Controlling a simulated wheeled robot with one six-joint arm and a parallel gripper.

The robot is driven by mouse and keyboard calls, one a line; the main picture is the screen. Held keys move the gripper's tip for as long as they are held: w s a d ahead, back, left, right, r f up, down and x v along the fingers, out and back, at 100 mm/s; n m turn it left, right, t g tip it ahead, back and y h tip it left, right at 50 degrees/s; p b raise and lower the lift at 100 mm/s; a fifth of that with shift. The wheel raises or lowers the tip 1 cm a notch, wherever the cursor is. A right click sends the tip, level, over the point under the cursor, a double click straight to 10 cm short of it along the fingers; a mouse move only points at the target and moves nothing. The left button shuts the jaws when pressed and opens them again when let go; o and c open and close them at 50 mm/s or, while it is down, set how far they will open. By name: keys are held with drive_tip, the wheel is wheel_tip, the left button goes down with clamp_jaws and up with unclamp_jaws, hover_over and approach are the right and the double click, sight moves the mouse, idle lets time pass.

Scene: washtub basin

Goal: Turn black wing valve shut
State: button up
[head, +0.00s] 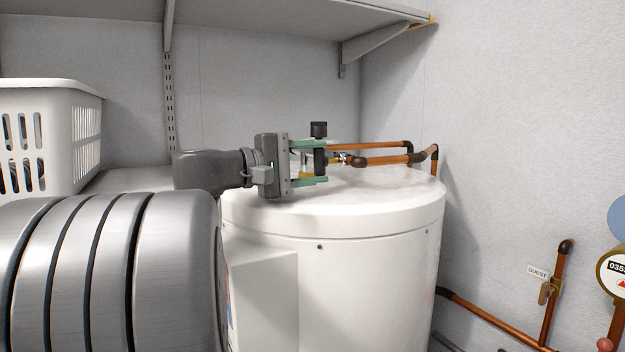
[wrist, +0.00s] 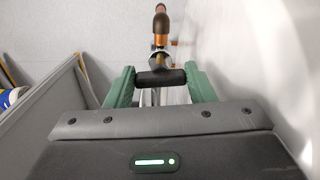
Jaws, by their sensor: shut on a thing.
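The black wing valve (head: 320,161) sits at the pipe end above the white water heater's top (head: 375,195), in line with a copper pipe. In the wrist view the black wing (wrist: 160,77) is a short bar lying crosswise, with a metal valve body and copper pipe behind it. My gripper (head: 323,165) reaches in from the left, its green fingers one above the other. In the wrist view the fingers are at both ends of the bar, and my gripper is shut on it.
A black cap (head: 318,129) stands just above the valve. Copper pipes (head: 375,147) run right to the wall. A grey shelf (head: 270,15) hangs overhead, and a white laundry basket (head: 75,130) stands at left. A gauge (head: 616,270) and a tagged pipe valve (head: 548,290) are at lower right.

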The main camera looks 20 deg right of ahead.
drive_tip(key=shift+f+m+b, duration=0.2)
drive_tip(key=shift+m+b, duration=0.35)
drive_tip(key=shift+m, duration=0.05)
drive_tip(key=shift+r, duration=0.1)
drive_tip(key=o, duration=1)
drive_tip(key=a, duration=0.9)
drive_tip(key=s+a, duration=0.1)
drive_tip(key=a, duration=0.3)
drive_tip(key=shift+a+p, duration=0.35)
drive_tip(key=shift+a, duration=0.05)
drive_tip(key=shift+d, duration=0.1)
drive_tip(key=d, duration=0.9)
drive_tip(key=w+d+b, duration=0.1)
drive_tip(key=d, duration=0.3)
drive_tip(key=shift+d, duration=0.35)
